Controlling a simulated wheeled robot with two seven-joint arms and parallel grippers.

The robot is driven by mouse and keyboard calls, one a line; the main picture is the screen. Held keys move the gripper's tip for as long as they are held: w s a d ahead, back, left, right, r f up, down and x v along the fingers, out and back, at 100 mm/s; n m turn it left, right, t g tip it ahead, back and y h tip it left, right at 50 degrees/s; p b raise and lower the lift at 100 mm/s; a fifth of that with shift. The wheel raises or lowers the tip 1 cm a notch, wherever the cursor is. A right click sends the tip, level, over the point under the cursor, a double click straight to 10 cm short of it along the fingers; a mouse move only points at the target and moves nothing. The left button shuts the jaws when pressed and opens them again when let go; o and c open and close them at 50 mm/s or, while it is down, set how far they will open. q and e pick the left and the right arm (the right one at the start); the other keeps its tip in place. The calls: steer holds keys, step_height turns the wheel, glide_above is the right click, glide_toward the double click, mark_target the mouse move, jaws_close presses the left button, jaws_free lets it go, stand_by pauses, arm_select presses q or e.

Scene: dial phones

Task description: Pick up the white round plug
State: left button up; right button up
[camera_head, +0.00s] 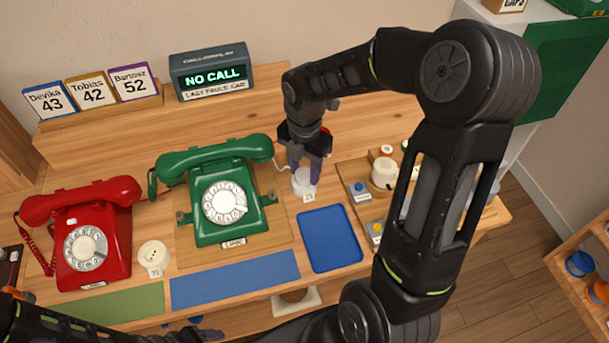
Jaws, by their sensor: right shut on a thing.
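My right gripper (302,165) points down at the back of the table, right of the green phone (222,200). Its fingers are shut on a white round plug (303,183), whose top they partly hide. The plug is at a small white piece with a number tag; I cannot tell whether it is seated in it or just above it. My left gripper (205,334) shows only in part at the bottom edge, and its jaws are not clear.
A red phone (92,240) and a white round socket (152,257) are at left. A blue tray (331,238) lies in front of the plug. A wooden board (357,180) with small parts is at right, partly behind my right arm. A call display (212,75) stands behind.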

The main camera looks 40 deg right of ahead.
mark_target(304, 173)
steer(key=shift+r, duration=0.1)
step_height(304, 173, up, 10)
stand_by(0.6)
steer(key=shift+a, duration=0.1)
stand_by(0.5)
